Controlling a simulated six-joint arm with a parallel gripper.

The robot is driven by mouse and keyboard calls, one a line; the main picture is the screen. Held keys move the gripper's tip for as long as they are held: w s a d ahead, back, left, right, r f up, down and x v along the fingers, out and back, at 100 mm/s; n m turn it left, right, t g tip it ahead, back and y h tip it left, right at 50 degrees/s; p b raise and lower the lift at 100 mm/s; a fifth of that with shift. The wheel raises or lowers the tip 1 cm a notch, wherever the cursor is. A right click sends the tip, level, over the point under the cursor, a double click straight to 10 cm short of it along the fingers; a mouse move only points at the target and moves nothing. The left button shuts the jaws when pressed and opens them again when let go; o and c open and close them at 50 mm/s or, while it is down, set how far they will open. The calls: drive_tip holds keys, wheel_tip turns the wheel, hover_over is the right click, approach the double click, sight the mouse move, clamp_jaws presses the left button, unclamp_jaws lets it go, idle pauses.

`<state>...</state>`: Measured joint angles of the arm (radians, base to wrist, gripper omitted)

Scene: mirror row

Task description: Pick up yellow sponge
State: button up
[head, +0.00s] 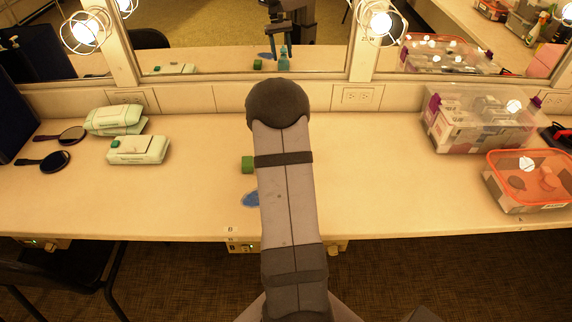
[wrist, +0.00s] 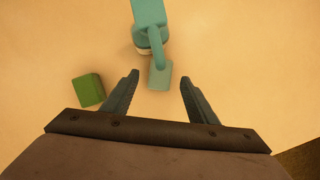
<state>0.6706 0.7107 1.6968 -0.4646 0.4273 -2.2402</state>
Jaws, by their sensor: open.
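I see no yellow sponge in either view. In the wrist view, my gripper (wrist: 160,75) is open and points down over the counter. A teal object (wrist: 149,12) with a lighter end piece (wrist: 159,76) shows ahead of the fingers. The end piece appears between the two fingertips, apart from both. A green block (wrist: 88,90) lies to the left of the left finger, and it also shows in the head view (head: 247,165). In the head view my arm hides my gripper and the teal object; the mirror shows a teal reflection.
A blue flat item (head: 250,199) is partly hidden by my arm. Pale green packs (head: 138,149) and dark hand mirrors (head: 55,162) are at left. A clear bin (head: 475,120) and an orange-lidded box (head: 530,180) are at right. Counter (head: 380,180) right of my arm is clear.

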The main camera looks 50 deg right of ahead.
drive_tip(key=shift+x, duration=1.4)
drive_tip(key=c, duration=1.2)
drive_tip(key=shift+r, duration=0.1)
drive_tip(key=shift+r, duration=0.6)
wheel_tip(320, 180, up, 2)
drive_tip(key=shift+r, duration=0.1)
drive_tip(key=s+a+b, duration=0.2)
drive_tip(key=a, duration=0.3)
drive_tip(key=s+a+b, duration=0.1)
drive_tip(key=s+a, duration=0.1)
drive_tip(key=a, duration=0.4)
drive_tip(key=s+a+b, duration=0.2)
drive_tip(key=s+a, duration=0.1)
drive_tip(key=a, duration=0.2)
drive_tip(key=shift+a+b, duration=0.3)
